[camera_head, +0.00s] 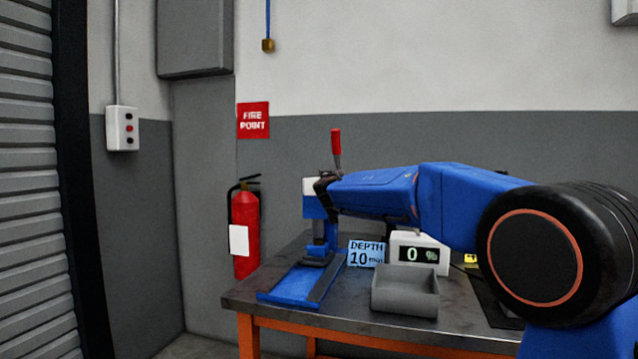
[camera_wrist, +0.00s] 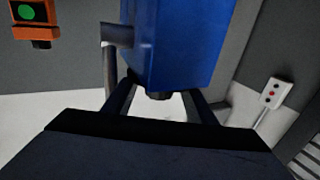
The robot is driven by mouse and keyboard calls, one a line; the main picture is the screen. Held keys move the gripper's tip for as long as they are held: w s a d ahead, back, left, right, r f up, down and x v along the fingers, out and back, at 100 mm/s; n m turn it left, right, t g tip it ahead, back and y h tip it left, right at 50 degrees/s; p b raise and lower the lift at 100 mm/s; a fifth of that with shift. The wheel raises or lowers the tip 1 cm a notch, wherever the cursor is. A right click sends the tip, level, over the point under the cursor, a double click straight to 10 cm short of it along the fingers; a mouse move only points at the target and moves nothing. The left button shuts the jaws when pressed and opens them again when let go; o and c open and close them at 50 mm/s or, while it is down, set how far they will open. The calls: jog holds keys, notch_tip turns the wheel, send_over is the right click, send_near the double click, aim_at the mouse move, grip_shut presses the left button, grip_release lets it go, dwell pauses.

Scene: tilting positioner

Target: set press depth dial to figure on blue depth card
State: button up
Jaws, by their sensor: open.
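The blue depth card (camera_head: 366,253) stands on the bench and reads "DEPTH 10 mm". The blue press (camera_head: 314,208) with a white upper part stands to its left, with a red-handled lever (camera_head: 336,142) above. My gripper (camera_head: 322,187) is at the press head, partly hidden by my arm. In the wrist view my gripper (camera_wrist: 166,98) is open, its two dark fingers apart, and the blue press body (camera_wrist: 185,45) fills the space ahead. No dial figures are readable.
A white display box (camera_head: 418,250) reads "0 %". A grey open bin (camera_head: 405,291) sits on the dark bench (camera_head: 245,297) in front of it. A fire extinguisher (camera_head: 244,225) stands left. An orange box (camera_wrist: 32,18) with a green round face is in the wrist view.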

jog(key=s+d, duration=0.1)
jog(key=s, duration=1.6)
jog(key=shift+d, duration=0.35)
